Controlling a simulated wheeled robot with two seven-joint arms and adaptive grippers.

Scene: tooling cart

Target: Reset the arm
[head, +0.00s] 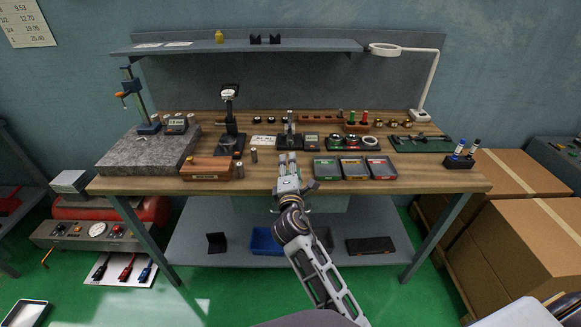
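My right arm comes up from the bottom, right of centre, and leans to the left. Its gripper (288,158) is over the front edge of the wooden workbench (420,181), near the middle. The two fingertips look close together in this view. I cannot tell whether they are apart or closed, and I see nothing clearly held between them. A dark stand with a gauge (290,138) is just behind the fingertips. My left gripper is not in view.
A granite plate (145,155) is at the far left. A screwdriver holder (459,161) and a lamp (430,80) stand right.

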